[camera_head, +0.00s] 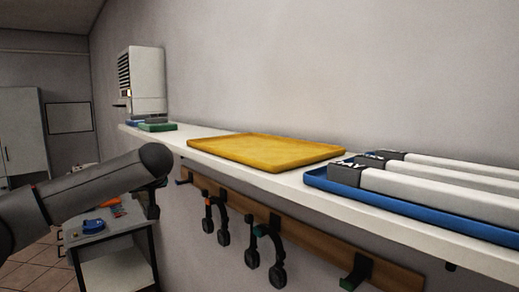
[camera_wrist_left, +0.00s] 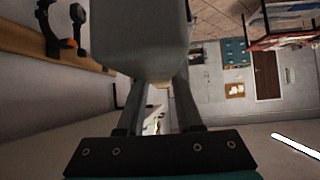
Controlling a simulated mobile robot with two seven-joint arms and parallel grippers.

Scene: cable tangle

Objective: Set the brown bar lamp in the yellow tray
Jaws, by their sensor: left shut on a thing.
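The yellow tray (camera_head: 265,150) lies flat and empty on the white wall shelf, near its middle, in the head view. My left arm comes in from the left, short of the tray and apart from it. In the left wrist view my left gripper (camera_wrist_left: 158,92) is shut on a broad, grey-looking body (camera_wrist_left: 140,40). It appears to be the bar lamp, but its brown colour does not show clearly and its far end is cut off. In the head view my arm hides most of what it holds. My right gripper is not in view.
A blue tray (camera_head: 325,183) with several white, dark-ended bars fills the shelf's right end. Green and blue flat items (camera_head: 157,127) lie at the far end. Headphones (camera_head: 268,250) hang from a wooden rail (camera_head: 315,247) under the shelf. Bare shelf borders the yellow tray.

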